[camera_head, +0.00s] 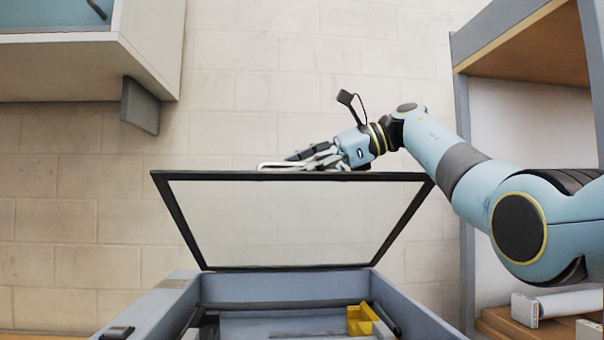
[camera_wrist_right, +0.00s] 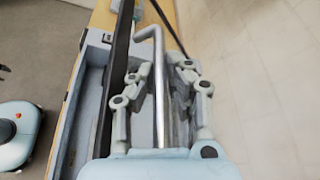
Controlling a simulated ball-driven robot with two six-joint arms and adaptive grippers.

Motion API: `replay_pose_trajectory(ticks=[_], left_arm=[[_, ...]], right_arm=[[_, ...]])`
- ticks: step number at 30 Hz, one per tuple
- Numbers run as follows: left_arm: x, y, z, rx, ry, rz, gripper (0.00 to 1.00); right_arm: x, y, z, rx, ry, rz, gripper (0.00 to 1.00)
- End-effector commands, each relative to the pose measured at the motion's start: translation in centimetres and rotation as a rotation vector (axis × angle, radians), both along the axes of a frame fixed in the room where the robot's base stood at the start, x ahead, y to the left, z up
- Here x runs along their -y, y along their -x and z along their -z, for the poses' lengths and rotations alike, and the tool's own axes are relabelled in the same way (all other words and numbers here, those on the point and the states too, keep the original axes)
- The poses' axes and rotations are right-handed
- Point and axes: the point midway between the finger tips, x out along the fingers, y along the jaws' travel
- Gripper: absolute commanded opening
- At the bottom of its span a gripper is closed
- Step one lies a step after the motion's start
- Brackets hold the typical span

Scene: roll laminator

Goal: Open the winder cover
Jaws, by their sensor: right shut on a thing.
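The winder cover (camera_head: 300,222) is a clear panel in a black frame. It stands raised and tilted at the back of the grey-blue laminator body (camera_head: 285,289), its lower edge at the body. A silver bar handle (camera_head: 268,165) runs along the cover's upper edge. My right gripper (camera_head: 312,156) is at that edge, shut on the handle. In the right wrist view the handle (camera_wrist_right: 158,95) runs between the two fingers of my right gripper (camera_wrist_right: 160,75). My left gripper is not in view.
The body's open bay holds a yellow part (camera_head: 361,320). A wall cabinet (camera_head: 150,45) hangs at the upper left. A shelf unit (camera_head: 520,45) stands at the right, with a white roll (camera_head: 560,303) low down. Bare wall lies behind the cover.

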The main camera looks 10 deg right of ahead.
Motion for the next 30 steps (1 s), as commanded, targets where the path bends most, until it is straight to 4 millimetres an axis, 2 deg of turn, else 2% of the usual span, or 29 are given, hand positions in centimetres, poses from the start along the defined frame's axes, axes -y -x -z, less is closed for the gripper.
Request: replay_pose_trajectory(ticks=[13, 14, 16, 25, 30], left_arm=[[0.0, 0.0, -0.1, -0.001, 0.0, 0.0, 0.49], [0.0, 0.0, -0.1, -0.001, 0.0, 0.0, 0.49], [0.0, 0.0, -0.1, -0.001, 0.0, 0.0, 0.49], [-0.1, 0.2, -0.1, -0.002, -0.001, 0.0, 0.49], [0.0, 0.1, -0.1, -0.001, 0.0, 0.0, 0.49]], right_arm=[[0.0, -0.2, -0.3, 0.003, -0.001, -0.001, 0.0], [0.0, -0.2, -0.3, 0.003, -0.001, -0.001, 0.16], [0.0, -0.2, -0.3, 0.003, -0.001, -0.001, 0.23], [0.3, -0.2, -0.4, 0.003, 0.0, 0.001, 0.23], [2.7, 0.2, -1.2, 0.003, 0.0, 0.004, 0.23]])
